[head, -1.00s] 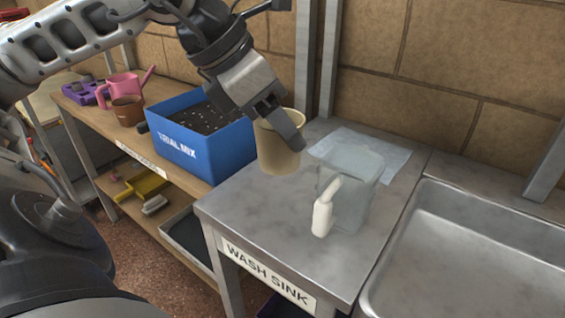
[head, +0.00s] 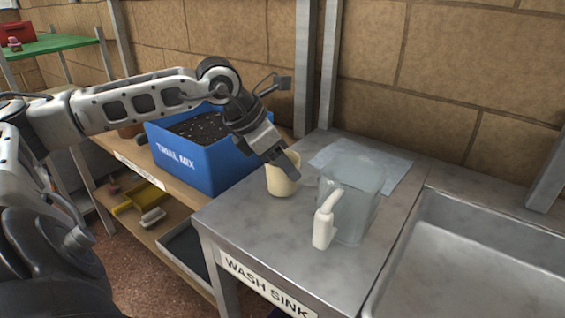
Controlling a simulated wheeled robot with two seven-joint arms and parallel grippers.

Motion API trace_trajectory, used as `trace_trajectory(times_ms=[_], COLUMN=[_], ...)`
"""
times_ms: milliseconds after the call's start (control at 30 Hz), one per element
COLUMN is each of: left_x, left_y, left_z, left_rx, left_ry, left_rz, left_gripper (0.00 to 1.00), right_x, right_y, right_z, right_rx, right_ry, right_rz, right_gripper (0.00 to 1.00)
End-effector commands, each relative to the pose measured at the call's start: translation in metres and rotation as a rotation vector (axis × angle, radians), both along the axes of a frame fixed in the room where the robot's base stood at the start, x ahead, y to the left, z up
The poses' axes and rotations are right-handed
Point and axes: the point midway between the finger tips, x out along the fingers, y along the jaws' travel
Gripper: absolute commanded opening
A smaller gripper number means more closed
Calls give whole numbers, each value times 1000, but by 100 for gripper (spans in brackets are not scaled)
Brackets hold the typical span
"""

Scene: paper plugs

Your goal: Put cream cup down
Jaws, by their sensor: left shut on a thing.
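The cream cup (head: 281,184) is upright over the metal wash-sink table (head: 249,222), left of the clear jug. My left gripper (head: 286,168) comes down from the upper left and is shut on the cup's rim. The cup's base looks at or very close to the table top; I cannot tell for certain that it touches. The gripper finger hides part of the rim. My right gripper is not in view.
The sink basin (head: 478,262) is at right. A blue TRIAL MIX box (head: 200,165) is at left. The table's front left is clear.

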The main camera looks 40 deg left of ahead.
Motion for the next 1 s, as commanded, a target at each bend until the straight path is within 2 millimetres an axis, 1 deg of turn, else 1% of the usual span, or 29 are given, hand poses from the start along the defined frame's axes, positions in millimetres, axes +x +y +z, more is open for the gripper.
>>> trace_trajectory(times_ms=[33, 267, 400, 433, 500, 767, 867, 933, 1000], left_x=[0, 0, 0, 0, 0, 0, 0, -2, -5], left_y=[0, 0, 0, 0, 0, 0, 0, 2, 4], left_z=[-3, -2, -7, -6, -5, -5, 1, 1, 5], left_rx=[1, -1, -1, -1, -1, -1, -1, 2, 6], left_ry=[-1, -2, -2, -2, -2, -2, -2, -1, -1], left_rz=[0, 0, 0, 0, 0, 0, 0, 0, 0], left_gripper=[31, 31, 31, 58, 75, 75, 75, 75, 75], right_x=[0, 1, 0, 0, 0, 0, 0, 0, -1], right_y=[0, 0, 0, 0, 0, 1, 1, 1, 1], right_z=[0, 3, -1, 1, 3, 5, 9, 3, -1], right_rx=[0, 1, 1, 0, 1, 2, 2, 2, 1], right_ry=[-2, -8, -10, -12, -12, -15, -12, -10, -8], right_rz=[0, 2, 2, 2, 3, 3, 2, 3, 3], right_gripper=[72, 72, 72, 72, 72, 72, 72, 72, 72])
